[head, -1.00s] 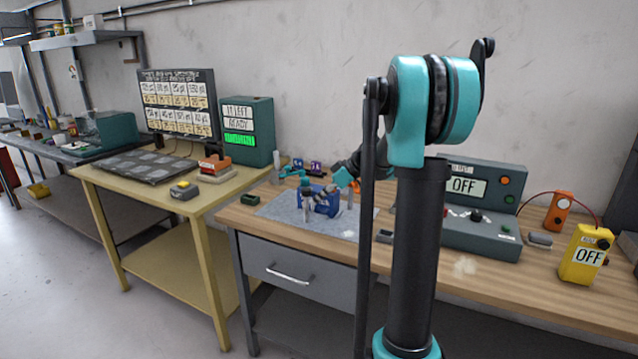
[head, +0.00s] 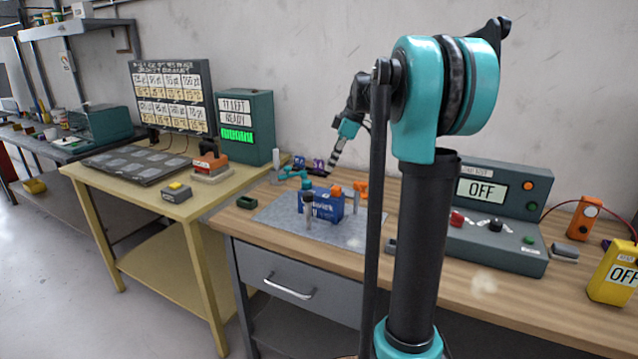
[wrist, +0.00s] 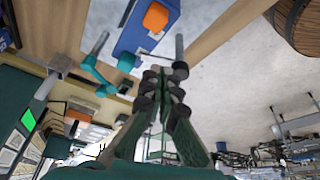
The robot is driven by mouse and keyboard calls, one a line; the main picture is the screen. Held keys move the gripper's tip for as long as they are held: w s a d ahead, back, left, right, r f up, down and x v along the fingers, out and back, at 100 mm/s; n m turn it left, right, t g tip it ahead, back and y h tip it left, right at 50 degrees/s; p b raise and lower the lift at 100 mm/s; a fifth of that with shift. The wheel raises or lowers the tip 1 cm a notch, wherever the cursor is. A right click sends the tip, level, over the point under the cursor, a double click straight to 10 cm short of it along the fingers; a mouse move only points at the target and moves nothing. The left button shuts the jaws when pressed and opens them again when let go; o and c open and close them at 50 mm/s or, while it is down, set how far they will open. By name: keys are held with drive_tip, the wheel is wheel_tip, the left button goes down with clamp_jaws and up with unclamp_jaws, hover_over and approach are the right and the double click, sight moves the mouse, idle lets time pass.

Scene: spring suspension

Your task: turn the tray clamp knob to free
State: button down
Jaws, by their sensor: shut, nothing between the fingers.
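A blue block (head: 328,206) with white lettering stands on a grey mat (head: 280,216) on the wooden bench. An orange knob-like piece (head: 336,190) sits on top of it, and it also shows in the wrist view (wrist: 155,17). I cannot tell whether this is the tray clamp knob, as no label is readable. My gripper (head: 333,164) is above and behind the block, pointing down and slightly left, apart from it. In the wrist view its fingers (wrist: 163,88) are closed together and empty.
Grey posts and a teal arm-like piece (head: 293,175) stand around the block. A control box (head: 495,215) reading OFF is at right. A dark tray (head: 135,164) and an orange-topped device (head: 210,160) are on the yellow table. The mat's front is clear.

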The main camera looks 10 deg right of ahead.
sight(309, 194)
drive_tip(key=x, duration=0.9)
drive_tip(key=shift+w+a+f, duration=0.15)
drive_tip(key=shift+w+f, duration=0.05)
drive_tip(key=shift+f, duration=0.15)
drive_tip(key=shift+w+a+n, duration=0.1)
drive_tip(key=shift+n, duration=0.2)
